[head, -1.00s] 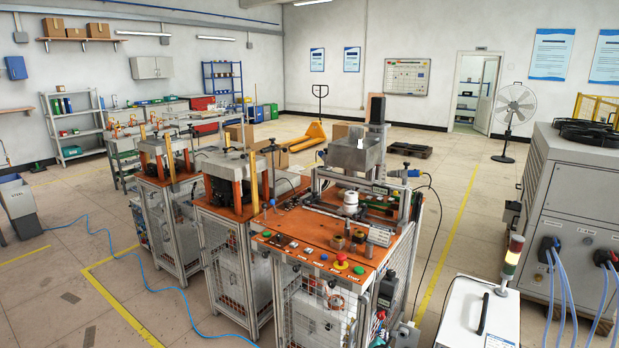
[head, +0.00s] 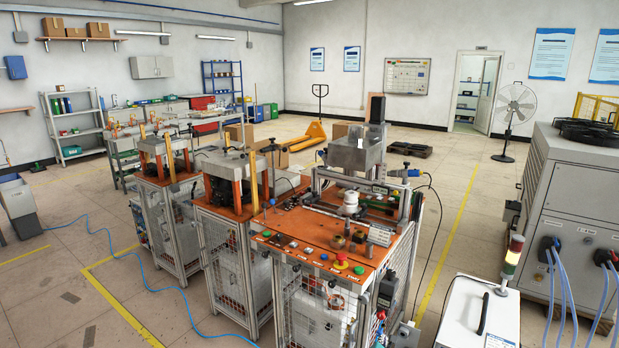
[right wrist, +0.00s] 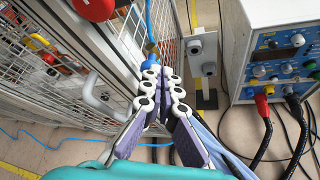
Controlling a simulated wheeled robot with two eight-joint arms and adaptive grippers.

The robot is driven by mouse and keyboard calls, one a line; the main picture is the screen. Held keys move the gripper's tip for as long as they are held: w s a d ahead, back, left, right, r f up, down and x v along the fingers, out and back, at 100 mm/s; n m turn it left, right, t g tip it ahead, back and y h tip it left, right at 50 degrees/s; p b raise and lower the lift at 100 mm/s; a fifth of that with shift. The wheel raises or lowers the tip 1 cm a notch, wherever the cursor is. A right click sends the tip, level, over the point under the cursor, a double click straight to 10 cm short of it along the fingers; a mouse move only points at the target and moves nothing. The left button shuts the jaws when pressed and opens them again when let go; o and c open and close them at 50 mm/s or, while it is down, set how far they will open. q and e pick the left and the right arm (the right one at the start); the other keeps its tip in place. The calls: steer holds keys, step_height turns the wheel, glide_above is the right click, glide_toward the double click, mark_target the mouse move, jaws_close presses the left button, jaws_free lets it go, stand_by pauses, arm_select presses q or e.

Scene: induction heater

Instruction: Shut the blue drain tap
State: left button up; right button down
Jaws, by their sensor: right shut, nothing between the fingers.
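In the right wrist view a small blue part (right wrist: 148,67), which looks like the drain tap's handle, sits by a brass fitting (right wrist: 152,49) at the corner of the mesh cabinet. My right gripper (right wrist: 163,73) is shut and empty. Its fingertips are just right of the blue part and partly overlap it in the picture. I cannot tell whether they touch it, or how the handle is turned. I cannot make out the tap or either gripper in the head view.
The wire-mesh cabinet (right wrist: 110,45) stands left of the gripper, with a pale curved handle (right wrist: 97,95) and a red part (right wrist: 92,6). A grey bracket box (right wrist: 204,55) and a control unit (right wrist: 275,55) with thick cables stand to the right. The orange-topped workstation (head: 315,239) fills the head view's middle.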

mark_target(380, 333)
steer(key=s+a, duration=0.2)
steer(key=s, duration=0.1)
steer(key=shift+w+d+r, duration=0.2)
steer(key=shift+w+d, duration=0.05)
steer(key=shift+w, duration=0.8)
steer(key=shift+w+d+r, duration=0.15)
steer(key=shift+w+d, duration=0.1)
steer(key=shift+w, duration=0.8)
steer(key=shift+w+d+r, duration=0.2)
steer(key=shift+w+d, duration=0.05)
steer(key=shift+w, duration=0.8)
steer(key=shift+f, duration=0.3)
